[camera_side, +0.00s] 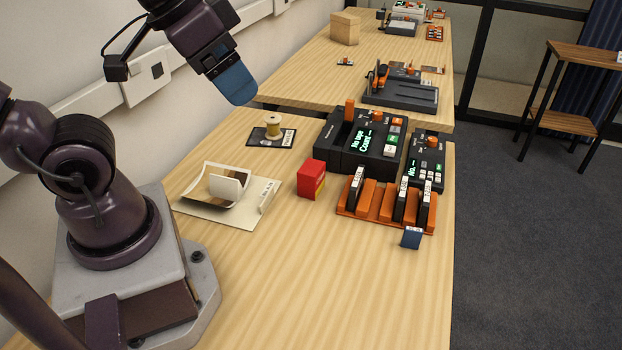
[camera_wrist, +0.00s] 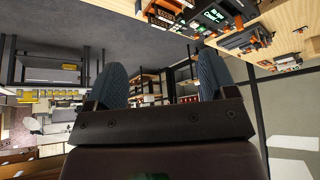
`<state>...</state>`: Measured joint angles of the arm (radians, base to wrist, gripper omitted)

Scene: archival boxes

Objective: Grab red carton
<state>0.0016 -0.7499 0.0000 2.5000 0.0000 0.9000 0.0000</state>
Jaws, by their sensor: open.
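The red carton (camera_side: 311,179) stands upright on the near wooden table, with a yellow band on its side. It is left of the orange stamp rack and right of the curled paper. My gripper (camera_side: 240,97) is high above the table's back left part, up and left of the carton and well apart from it. In the wrist view my gripper (camera_wrist: 160,78) has its two blue fingers spread apart with nothing between them. The carton cannot be made out in the wrist view.
A black device (camera_side: 361,145) stands behind. Curled paper (camera_side: 226,187) and a spool (camera_side: 273,127) lie left. The table's front is clear.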

